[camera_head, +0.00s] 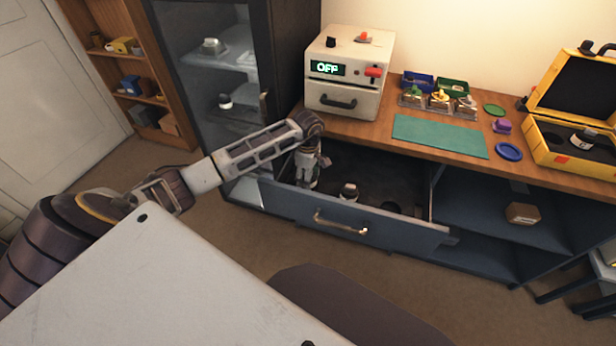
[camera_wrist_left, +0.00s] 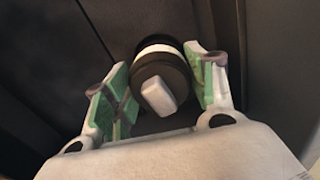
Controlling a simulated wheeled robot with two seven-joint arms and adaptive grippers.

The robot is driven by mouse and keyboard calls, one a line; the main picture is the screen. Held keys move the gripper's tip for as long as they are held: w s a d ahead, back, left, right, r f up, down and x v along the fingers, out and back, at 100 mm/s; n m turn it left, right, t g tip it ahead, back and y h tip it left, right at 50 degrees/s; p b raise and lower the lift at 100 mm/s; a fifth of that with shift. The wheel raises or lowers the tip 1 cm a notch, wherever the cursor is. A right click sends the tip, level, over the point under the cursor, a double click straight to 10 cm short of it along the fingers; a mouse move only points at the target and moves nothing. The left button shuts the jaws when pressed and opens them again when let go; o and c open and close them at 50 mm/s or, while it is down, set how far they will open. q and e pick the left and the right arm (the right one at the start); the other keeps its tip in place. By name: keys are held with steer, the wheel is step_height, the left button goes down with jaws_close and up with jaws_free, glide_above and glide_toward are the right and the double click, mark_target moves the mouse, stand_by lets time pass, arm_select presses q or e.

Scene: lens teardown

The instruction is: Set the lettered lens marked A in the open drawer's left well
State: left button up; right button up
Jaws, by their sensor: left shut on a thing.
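The open drawer (camera_head: 300,208) of the blue cabinet has a dark interior. My left gripper (camera_head: 308,182) reaches down into its left end. In the head view the held lens is mostly hidden by the gripper, and so is the left well. Another dark lens with a pale band (camera_head: 348,190) stands in the drawer's middle. A dark round well (camera_head: 391,207) shows right of it, seemingly empty.
On the wooden counter stand a white box reading OFF (camera_head: 345,75), a green mat (camera_head: 440,136), a tray of small parts (camera_head: 438,103) and an open yellow case (camera_head: 565,150) with a dark lens. A glass-fronted cabinet (camera_head: 215,80) stands close left of the drawer.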

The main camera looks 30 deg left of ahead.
arm_select(q)
steer(key=shift+f+b, duration=0.8)
steer(key=shift+f, duration=0.25)
stand_by(0.4)
steer(key=o, duration=1.1)
steer(key=o, duration=0.3)
steer(key=shift+r, duration=0.1)
steer(key=shift+r+p, duration=2.75)
steer(key=shift+r, duration=1.65)
steer(key=shift+d, duration=0.1)
